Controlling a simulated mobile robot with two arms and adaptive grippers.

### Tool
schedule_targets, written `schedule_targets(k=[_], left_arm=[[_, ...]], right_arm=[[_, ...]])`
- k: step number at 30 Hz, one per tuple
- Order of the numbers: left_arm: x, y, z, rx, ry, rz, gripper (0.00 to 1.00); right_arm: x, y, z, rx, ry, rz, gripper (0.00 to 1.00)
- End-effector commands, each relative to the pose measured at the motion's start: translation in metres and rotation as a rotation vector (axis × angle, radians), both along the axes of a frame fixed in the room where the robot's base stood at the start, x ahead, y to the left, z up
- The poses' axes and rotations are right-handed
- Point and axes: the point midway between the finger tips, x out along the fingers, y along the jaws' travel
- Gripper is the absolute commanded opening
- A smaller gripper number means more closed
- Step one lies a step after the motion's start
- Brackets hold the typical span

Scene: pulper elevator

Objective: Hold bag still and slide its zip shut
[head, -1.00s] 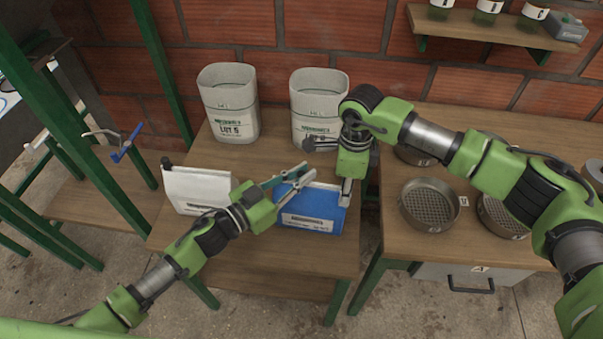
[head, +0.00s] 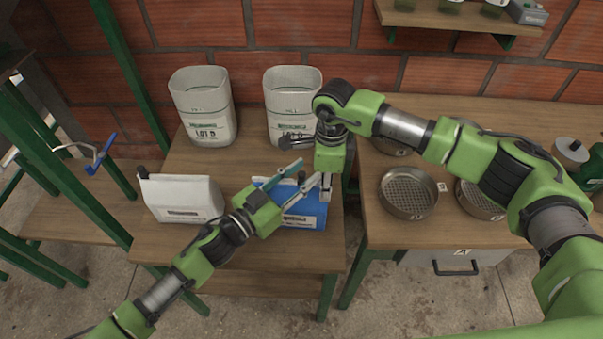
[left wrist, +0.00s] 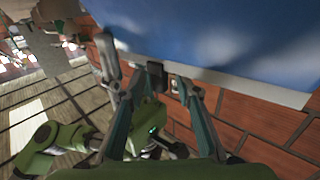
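The blue bag (head: 307,213) stands upright near the front edge of the left table, with a pale label and a pale top strip. My left gripper (head: 308,171) is open over the bag's top. In the left wrist view its two fingers (left wrist: 163,85) are spread, with the blue bag (left wrist: 220,35) above them and a small dark block (left wrist: 155,70), perhaps the zip slider, near the tips. My right gripper (head: 327,190) points down at the bag's top right corner; whether its fingers are closed on the bag is unclear. The zip is mostly hidden by the grippers.
A white bag (head: 183,198) with a dark piece at its top left corner stands left of the blue one. Two pale containers (head: 203,105) (head: 292,100) stand behind. Round sieves (head: 408,193) lie on the right table. A green post (head: 130,85) rises at left.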

Motion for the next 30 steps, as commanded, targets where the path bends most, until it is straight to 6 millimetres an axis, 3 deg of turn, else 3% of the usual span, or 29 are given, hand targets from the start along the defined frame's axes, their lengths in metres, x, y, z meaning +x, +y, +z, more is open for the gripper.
schedule_targets(k=[8,21,30], left_arm=[[-0.015,0.016,-0.002,0.002,0.003,0.0,0.3],[-0.073,0.077,-0.002,0.002,0.002,0.0,0.3],[-0.083,0.088,0.0,0.0,-0.001,0.0,0.3]], right_arm=[[-0.002,0.0,-0.002,0.0,0.005,0.0,0.0],[-0.002,0.0,-0.003,-0.001,0.005,0.0,0.0],[-0.002,0.0,-0.003,-0.001,0.005,0.0,0.0]])
